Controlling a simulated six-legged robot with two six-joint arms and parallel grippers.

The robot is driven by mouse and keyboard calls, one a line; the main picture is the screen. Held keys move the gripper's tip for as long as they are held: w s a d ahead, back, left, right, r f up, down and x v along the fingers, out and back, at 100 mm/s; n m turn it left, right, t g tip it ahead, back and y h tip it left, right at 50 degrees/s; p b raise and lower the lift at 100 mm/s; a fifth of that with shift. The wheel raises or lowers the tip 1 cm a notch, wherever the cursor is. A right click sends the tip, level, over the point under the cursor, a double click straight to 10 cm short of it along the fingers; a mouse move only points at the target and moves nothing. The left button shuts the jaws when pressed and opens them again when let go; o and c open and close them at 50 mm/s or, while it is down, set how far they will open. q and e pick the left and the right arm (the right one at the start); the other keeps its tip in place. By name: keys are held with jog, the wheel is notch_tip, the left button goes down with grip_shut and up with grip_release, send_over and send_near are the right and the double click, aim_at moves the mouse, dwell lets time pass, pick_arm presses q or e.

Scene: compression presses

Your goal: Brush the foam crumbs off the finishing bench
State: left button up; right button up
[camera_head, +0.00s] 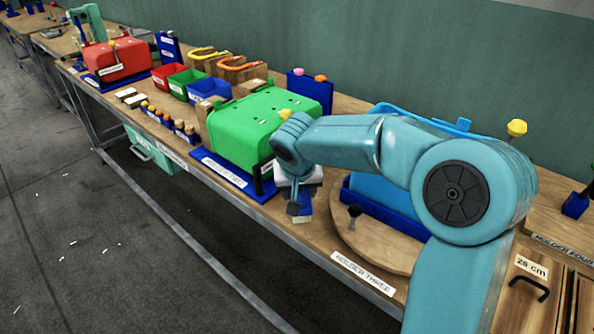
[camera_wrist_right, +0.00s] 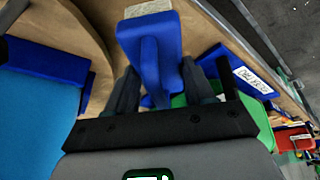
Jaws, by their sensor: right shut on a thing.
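My right gripper (camera_head: 298,197) reaches down over the bench's front edge, between the green press and the round wooden board. In the right wrist view (camera_wrist_right: 160,82) its two dark fingers are shut on the handle of a blue brush (camera_wrist_right: 150,42). The brush has a pale bristle strip at its far end, and a small part of it shows in the head view (camera_head: 307,207). The wooden bench (camera_head: 328,243) runs from the right front to the far left. I cannot make out crumbs on its top. Small white bits (camera_head: 73,243) lie on the floor. My left gripper is not in view.
The green press (camera_head: 248,130) stands just left of my right gripper; a red press (camera_head: 113,60) is farther off. Red, green and blue bins (camera_head: 209,89) stand between them. A blue holder (camera_head: 385,212) and black knob (camera_head: 354,210) are on the round board (camera_head: 375,248).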

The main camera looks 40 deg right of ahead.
jog(key=r, duration=0.1)
jog(key=r+p, duration=0.1)
jog(key=r, duration=0.1)
jog(key=shift+s+a+r+p, duration=0.1)
jog(key=shift+s+r+p, duration=0.05)
jog(key=shift+s+p, duration=0.15)
jog(key=shift+w+r, duration=0.1)
jog(key=shift+r, duration=0.15)
jog(key=shift+w+r+p, duration=0.15)
jog(key=shift+p, duration=0.25)
